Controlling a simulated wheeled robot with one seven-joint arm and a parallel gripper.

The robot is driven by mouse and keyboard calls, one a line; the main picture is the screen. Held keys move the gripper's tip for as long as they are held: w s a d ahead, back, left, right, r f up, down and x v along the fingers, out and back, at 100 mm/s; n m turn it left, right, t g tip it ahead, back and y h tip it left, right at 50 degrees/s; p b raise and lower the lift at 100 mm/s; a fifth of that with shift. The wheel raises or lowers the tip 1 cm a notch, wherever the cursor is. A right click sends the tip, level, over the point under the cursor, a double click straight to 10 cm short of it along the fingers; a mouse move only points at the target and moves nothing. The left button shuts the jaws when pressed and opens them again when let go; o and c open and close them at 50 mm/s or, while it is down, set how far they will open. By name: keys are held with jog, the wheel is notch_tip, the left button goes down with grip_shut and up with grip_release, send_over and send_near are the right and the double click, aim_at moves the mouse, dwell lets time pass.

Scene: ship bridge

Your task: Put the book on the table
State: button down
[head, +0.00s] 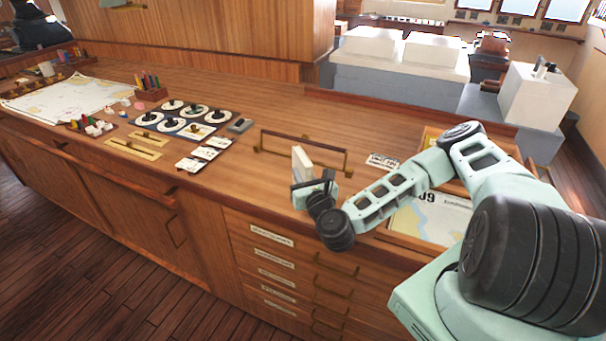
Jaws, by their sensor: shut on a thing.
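The book (301,163) is a thin, pale, upright slab in the head view. My gripper (313,184) is shut on its lower part. The gripper and book are over the front edge area of the long wooden table (235,180), above the labelled drawers. I cannot tell whether the book's lower edge touches the tabletop, as the gripper hides it.
A low brass-coloured rail frame (303,150) stands just behind the book. Cards (204,153) and round dials (187,118) lie to the left, with a chart (70,98) farther left. A framed map (432,218) is at right. Bare wood lies between cards and gripper.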

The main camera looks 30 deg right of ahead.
jog(key=c, duration=1.3)
grip_release()
jog(key=shift+f, duration=0.1)
